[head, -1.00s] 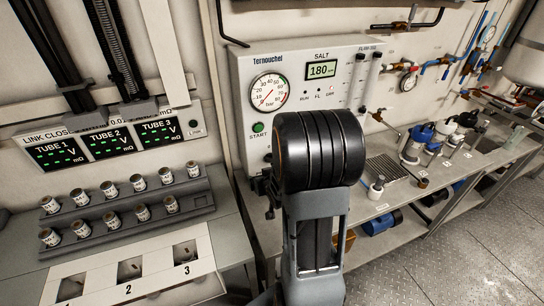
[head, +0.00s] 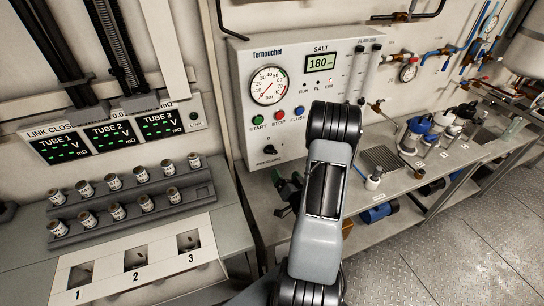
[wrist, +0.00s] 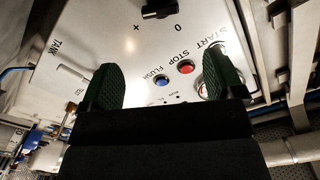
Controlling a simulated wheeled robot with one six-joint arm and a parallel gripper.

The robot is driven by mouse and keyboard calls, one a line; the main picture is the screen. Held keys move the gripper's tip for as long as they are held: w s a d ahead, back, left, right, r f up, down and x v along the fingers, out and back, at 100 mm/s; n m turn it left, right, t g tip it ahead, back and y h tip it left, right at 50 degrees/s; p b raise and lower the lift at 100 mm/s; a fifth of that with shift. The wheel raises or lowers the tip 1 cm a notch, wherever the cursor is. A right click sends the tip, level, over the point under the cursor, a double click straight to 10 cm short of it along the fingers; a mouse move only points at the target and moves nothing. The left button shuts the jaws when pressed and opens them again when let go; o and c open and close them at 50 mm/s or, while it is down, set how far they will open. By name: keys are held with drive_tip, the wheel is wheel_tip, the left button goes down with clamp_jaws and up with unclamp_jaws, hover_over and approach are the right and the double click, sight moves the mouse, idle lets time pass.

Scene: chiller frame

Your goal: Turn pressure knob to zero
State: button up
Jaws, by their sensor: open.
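The pressure knob (head: 269,149) is a small black knob at the lower left of the white Ternouchel panel (head: 340,95) in the head view. In the wrist view the black knob (wrist: 160,8) is at the top edge, partly cut off, with a "0" to its right and a "+" at its lower left. My gripper (wrist: 160,82) is open and empty, its two green-padded fingers spread in front of the panel, apart from the knob. In the head view my gripper (head: 288,188) shows below the panel, partly hidden by my arm.
Green start (head: 258,119), red stop (head: 279,115) and blue flush (head: 299,111) buttons sit above the knob, below a round gauge (head: 269,86). A rack of several tubes (head: 130,205) stands left; a bench (head: 400,180) with bottles lies right.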

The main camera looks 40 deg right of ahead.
sight(272, 153)
drive_tip(key=b+x, duration=0.7)
drive_tip(key=x, duration=0.4)
drive_tip(key=shift+w+r, duration=0.1)
drive_tip(key=shift+w, duration=0.1)
drive_tip(key=shift+x, duration=0.8)
drive_tip(key=c, duration=0.9)
